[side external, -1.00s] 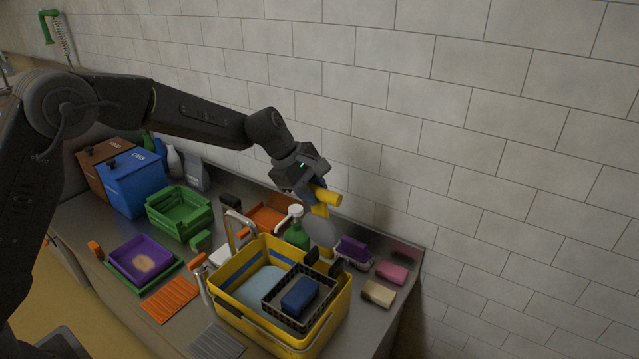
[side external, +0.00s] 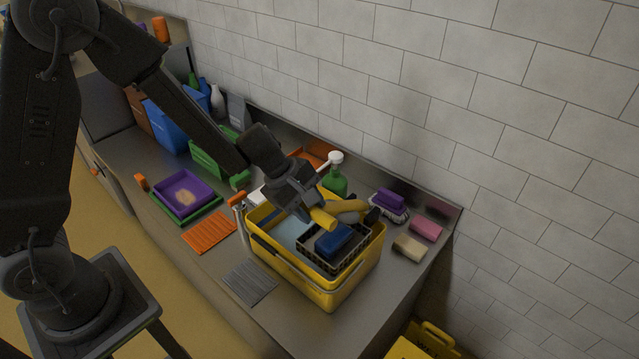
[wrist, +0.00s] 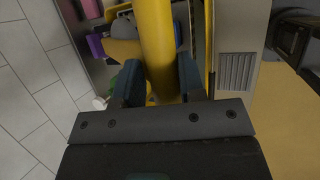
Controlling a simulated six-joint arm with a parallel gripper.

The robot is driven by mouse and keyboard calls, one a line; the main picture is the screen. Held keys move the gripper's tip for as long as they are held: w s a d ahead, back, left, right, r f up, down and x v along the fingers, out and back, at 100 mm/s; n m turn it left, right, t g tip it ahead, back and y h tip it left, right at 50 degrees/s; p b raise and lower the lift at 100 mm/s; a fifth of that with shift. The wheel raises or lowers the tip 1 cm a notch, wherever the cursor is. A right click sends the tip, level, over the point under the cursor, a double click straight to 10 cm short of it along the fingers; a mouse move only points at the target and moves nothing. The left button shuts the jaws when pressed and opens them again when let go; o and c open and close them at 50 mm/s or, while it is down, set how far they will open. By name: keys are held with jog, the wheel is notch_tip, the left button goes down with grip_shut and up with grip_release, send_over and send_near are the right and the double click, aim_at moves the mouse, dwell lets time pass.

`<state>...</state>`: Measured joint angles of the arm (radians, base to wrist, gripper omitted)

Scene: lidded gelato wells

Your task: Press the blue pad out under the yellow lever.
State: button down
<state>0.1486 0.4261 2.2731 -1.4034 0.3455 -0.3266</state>
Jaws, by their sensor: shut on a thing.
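My gripper (side external: 308,213) is low over the bucket, shut on the thick yellow lever (side external: 324,219). The lever's round end is just above and left of the blue pad in the side view; I cannot tell if they touch. A grey rounded part (side external: 351,208) shows behind the lever. In the wrist view the yellow lever (wrist: 157,40) runs between my two blue-grey fingers (wrist: 160,85).
Water-blue filling (side external: 287,229) shows in the bucket's left part. A green bottle (side external: 335,182) stands behind. A purple brush (side external: 389,200), pink sponge (side external: 425,230) and tan sponge (side external: 409,248) lie right. A purple tray (side external: 183,195) and orange mat (side external: 209,232) lie left.

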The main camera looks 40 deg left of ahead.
jog(key=s+f, duration=0.4)
jog(key=f, duration=0.7)
jog(key=shift+d+f, duration=0.15)
jog(key=c, duration=1)
grip_release()
jog(key=shift+o, duration=0.8)
jog(key=v, duration=0.7)
